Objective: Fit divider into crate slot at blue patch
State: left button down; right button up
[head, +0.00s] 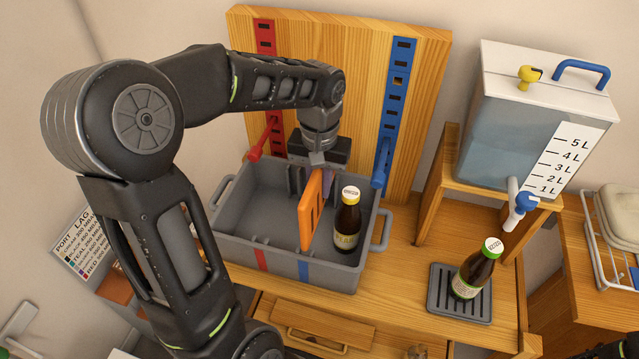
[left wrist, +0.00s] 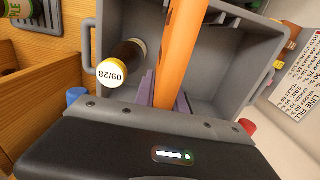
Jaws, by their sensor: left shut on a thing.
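The orange divider (head: 312,212) stands upright inside the grey crate (head: 230,243), with its near edge close to the front wall, roughly in line with the blue patch (head: 304,271). I cannot tell whether its lower edge is in a slot. My left gripper (head: 326,183) is shut on the divider's far part, with purple fingers on both sides. In the left wrist view the divider (left wrist: 178,55) runs up from between the fingers (left wrist: 167,98). A red patch (head: 262,259) is left of the blue one. My right gripper does not show.
A yellow-capped bottle (head: 347,222) stands in the crate just right of the divider. The crate's left part looks clear. A wooden board with red (head: 265,40) and blue (head: 398,80) strips rises behind. A green-capped bottle (head: 472,275) stands on a dark tray under a water tank (head: 510,130).

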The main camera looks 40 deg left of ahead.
aim_at(320, 209)
pick_arm(q)
jog(key=shift+f+b, duration=3.1)
jog(key=shift+f, duration=0.95)
jog(key=c, duration=1.3)
grip_release()
notch_tip(320, 209, up, 8)
jog(key=shift+f, duration=0.1)
